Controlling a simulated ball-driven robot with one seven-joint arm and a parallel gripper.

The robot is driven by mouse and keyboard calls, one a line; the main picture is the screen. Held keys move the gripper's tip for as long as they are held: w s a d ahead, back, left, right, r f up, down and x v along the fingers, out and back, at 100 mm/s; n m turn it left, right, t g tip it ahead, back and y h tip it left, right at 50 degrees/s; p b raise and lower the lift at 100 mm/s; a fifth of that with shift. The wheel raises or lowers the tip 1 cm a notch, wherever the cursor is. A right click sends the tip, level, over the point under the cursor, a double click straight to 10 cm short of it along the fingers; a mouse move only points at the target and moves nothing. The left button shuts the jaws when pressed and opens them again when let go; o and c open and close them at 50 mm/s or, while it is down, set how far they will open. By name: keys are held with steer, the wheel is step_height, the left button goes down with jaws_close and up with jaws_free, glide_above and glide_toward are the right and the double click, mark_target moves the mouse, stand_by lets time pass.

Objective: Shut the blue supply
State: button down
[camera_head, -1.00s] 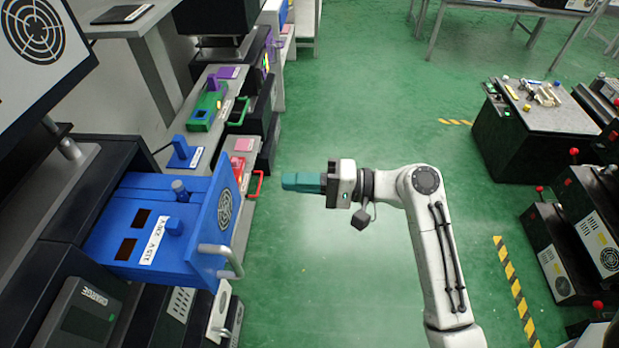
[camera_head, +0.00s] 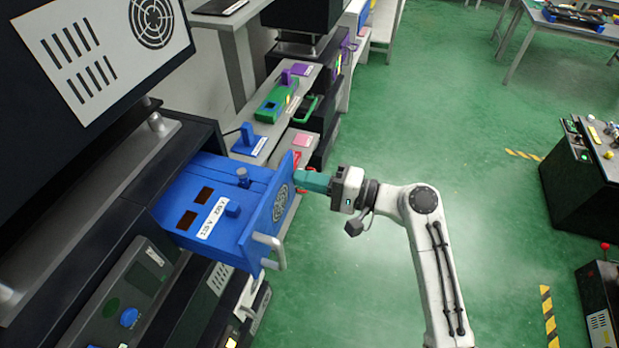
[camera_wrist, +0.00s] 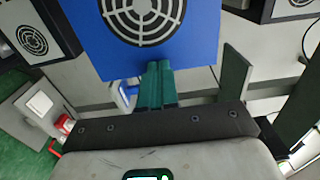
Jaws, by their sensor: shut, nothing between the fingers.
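The blue supply (camera_head: 215,215) is a drawer-like blue unit that sticks out of a dark rack on the left in the head view. Its front panel (camera_head: 272,217) has a round vent grille and a pale handle (camera_head: 268,252). In the wrist view the blue front panel (camera_wrist: 185,45) with its vent fills the top middle. My gripper (camera_head: 303,181) has teal fingers, shut and empty, pointing left at the panel's far part. The fingertips also show in the wrist view (camera_wrist: 157,70), overlapping the panel's lower edge; I cannot tell if they touch it.
A bench with a green unit (camera_head: 280,98) and a blue lever block (camera_head: 248,140) stands beyond the supply. A dark cabinet (camera_head: 580,190) stands at the right. The green floor (camera_head: 450,120) between is open.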

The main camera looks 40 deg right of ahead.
mark_target(235, 162)
steer(key=shift+w+a, duration=0.1)
steer(key=b+x, duration=0.1)
steer(key=x, duration=1.5)
steer(key=shift+w, duration=0.1)
steer(key=shift+a+r, duration=0.15)
